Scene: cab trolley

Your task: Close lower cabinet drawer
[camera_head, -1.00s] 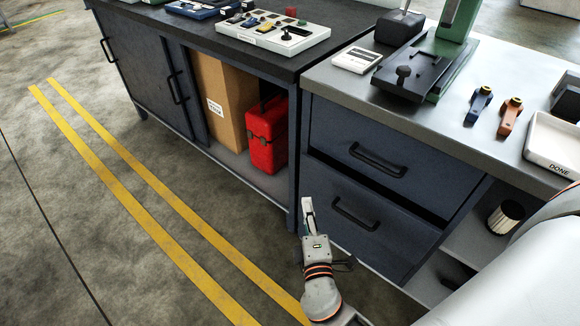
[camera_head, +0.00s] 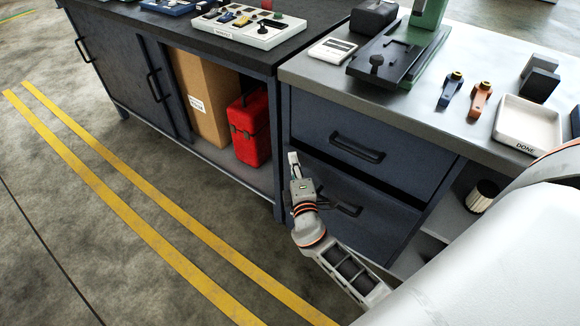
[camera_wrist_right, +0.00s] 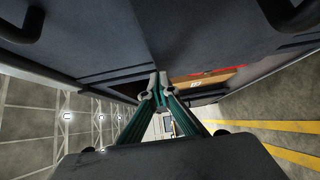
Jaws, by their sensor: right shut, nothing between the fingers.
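The dark blue lower drawer (camera_head: 385,226) is in the right-hand cabinet in the head view. A dark gap along its top shows it standing a little out from the cabinet. Its black handle is partly hidden behind my right gripper. My right gripper (camera_head: 293,158) is shut and empty, at the left end of the lower drawer front. I cannot tell whether it touches the drawer. In the right wrist view the fingertips (camera_wrist_right: 157,84) are together, close to the dark cabinet fronts. My left gripper is not in view.
The upper drawer (camera_head: 375,150) looks shut. Left of it, an open bay holds a red case (camera_head: 250,130) and a cardboard box (camera_head: 205,100). The grey worktop (camera_head: 420,115) carries a white tray (camera_head: 530,125) and tools. The floor with yellow lines is clear.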

